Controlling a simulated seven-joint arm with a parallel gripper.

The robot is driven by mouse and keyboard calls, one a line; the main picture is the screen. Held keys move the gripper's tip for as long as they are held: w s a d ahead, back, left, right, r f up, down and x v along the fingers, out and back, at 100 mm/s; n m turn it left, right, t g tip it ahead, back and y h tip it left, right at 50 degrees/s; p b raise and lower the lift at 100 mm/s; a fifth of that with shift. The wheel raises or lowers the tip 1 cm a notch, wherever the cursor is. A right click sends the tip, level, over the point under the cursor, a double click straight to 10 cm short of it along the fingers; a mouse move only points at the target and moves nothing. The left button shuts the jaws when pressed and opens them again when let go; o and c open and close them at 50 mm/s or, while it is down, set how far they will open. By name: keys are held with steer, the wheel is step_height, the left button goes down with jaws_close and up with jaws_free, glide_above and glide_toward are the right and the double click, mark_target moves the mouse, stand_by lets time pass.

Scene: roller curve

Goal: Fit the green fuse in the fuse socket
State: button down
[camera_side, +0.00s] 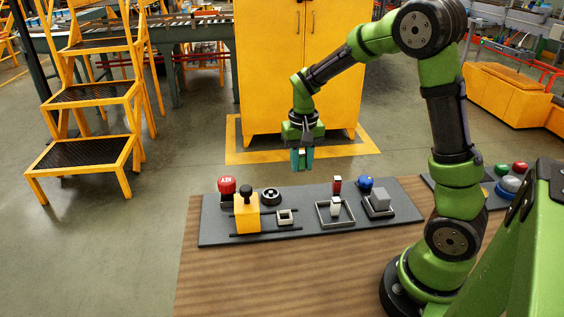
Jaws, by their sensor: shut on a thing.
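My gripper (302,160) hangs above and beyond the back edge of the grey panel, pointing down, with its teal fingers shut on the green fuse. The fingers hide most of the fuse, so its shape and tilt cannot be told. The gripper is well clear of the panel and touches nothing on it. The fuse socket cannot be told for sure at this size. A small black round fitting with a pale ring (271,197) stands at the panel's back, left of centre. A pale square frame (285,217) sits in front of it.
The grey panel (215,237) lies on a wooden table (235,278). It bears a red button (227,186), a yellow block with black knob (246,216), a framed white block (336,208), a red piece (337,185), a blue knob (365,183) and a grey box (379,200). A yellow cabinet (290,75) stands behind.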

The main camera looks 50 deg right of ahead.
steer(key=s+a+f, duration=0.1)
steer(key=s+a, duration=0.1)
steer(key=a, duration=0.8)
steer(key=shift+m, duration=0.4)
steer(key=shift+d+f, duration=0.2)
steer(key=shift+f, duration=3.45)
